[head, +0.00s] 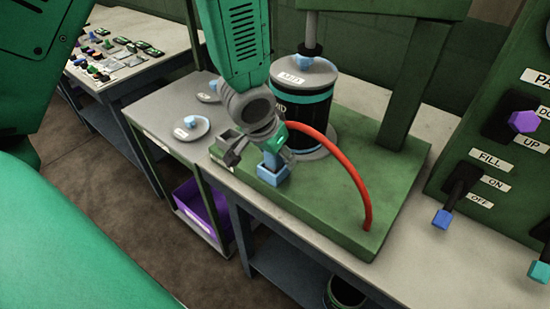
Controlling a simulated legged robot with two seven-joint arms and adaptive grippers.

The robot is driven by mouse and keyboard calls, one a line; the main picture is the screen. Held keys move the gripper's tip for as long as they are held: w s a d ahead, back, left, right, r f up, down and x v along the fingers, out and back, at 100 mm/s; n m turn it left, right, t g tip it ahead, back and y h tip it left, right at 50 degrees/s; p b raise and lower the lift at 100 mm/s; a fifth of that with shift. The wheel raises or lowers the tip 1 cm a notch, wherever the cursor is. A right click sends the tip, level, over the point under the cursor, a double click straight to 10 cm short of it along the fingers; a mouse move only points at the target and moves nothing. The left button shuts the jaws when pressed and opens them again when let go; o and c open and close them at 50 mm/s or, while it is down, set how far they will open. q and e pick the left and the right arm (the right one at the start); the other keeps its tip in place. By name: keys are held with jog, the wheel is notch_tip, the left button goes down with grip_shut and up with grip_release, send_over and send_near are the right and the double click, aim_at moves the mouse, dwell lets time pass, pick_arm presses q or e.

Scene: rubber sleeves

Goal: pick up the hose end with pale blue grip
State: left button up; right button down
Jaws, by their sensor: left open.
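The hose end with the pale blue grip (272,172) stands on the green base plate (325,219) of the machine. The red hose (350,172) arches from behind my gripper to the right and down to the plate's front right part. My left gripper (258,157) comes down from above and is open, its fingers at the top of the blue grip. The gripper hides the upper part of the grip and where the hose joins it. I cannot tell whether the fingers touch the grip. My right gripper is not in view.
A dark drum (304,108) with a grey lid stands just behind the gripper. A green post (408,85) rises at the right. A green panel with a blue-tipped lever (443,218) is farther right. A side table holds small round lids (191,127). A purple bin (203,207) sits below.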

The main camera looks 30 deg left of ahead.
pick_arm(q)
jog(key=shift+s+r, duration=0.1)
jog(key=shift+s, duration=0.05)
jog(key=c, duration=0.3)
grip_shut()
notch_tip(320, 180, up, 10)
jog(key=shift+p, duration=0.45)
